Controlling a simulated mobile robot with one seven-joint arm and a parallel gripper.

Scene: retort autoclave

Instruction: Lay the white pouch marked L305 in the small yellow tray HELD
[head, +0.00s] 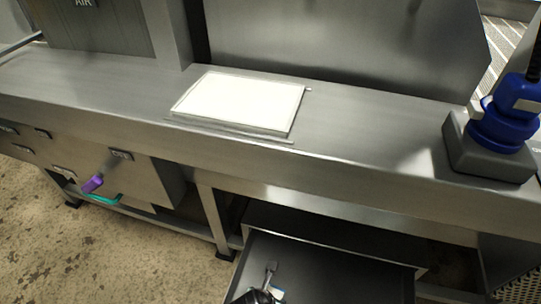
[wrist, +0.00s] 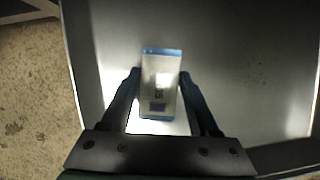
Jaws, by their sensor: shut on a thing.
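A white pouch (wrist: 160,68) with blue bands at its ends is between the two fingers of my gripper (wrist: 160,75) in the wrist view. Its printed marking is too blurred to read fully. The gripper is shut on the pouch, with a finger along each side. Behind the pouch is the grey inside of an open drawer (wrist: 245,75). In the head view my gripper (head: 264,294) is at the bottom edge, over the open drawer (head: 335,274), with a small white and blue bit of the pouch (head: 277,292) showing. No yellow tray is in view.
A steel bench (head: 370,135) runs above the drawer, its front edge overhanging. A white panel (head: 240,101) lies on it, and a blue fitting on a grey block (head: 488,150) stands at right. Purple (head: 93,184) and teal (head: 104,199) handles are at lower left.

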